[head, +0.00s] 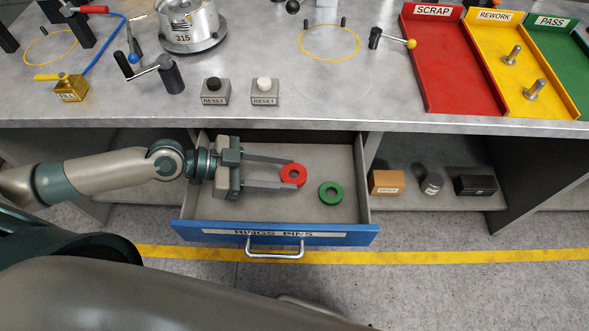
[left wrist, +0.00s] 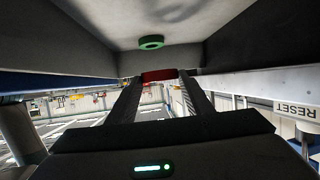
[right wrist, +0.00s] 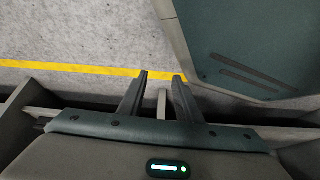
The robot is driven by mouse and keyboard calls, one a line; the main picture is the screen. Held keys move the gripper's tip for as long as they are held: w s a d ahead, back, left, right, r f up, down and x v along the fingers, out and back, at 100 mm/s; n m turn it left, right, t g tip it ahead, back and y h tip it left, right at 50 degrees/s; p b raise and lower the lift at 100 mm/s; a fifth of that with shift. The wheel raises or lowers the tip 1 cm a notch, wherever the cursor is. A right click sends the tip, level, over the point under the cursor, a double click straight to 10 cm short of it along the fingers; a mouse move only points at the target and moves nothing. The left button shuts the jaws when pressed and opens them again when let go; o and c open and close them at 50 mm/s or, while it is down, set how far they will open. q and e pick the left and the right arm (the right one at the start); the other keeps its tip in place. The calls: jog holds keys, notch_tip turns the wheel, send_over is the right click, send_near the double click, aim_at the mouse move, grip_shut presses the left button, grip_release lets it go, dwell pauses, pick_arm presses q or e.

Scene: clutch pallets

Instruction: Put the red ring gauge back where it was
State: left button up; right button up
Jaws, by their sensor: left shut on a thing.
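The red ring gauge (head: 292,175) is between the fingertips of my left gripper (head: 290,174), inside the open drawer. The left gripper is shut on it; the red ring also shows between the fingers in the left wrist view (left wrist: 160,76). A green ring (head: 331,193) lies on the drawer floor just right of the red one, and it shows beyond it in the left wrist view (left wrist: 151,42). The blue-fronted drawer (head: 200,232) is labelled RINGS PINS. My right gripper (right wrist: 160,75) is open and empty above the floor in the right wrist view.
The bench top (head: 300,112) overhangs the drawer's back. A shelf right of the drawer holds an orange block (head: 386,182), a grey piece (head: 432,183) and a black block (head: 475,185). On the bench are two RESET buttons (head: 265,92) and a red SCRAP tray (head: 440,85).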

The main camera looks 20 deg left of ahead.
aim_at(283, 196)
pick_arm(q)
jog(key=shift+d+f, duration=0.1)
jog(key=shift+d, duration=0.05)
pick_arm(e)
jog(key=shift+s+d+f, duration=0.1)
jog(key=shift+s+d, duration=0.05)
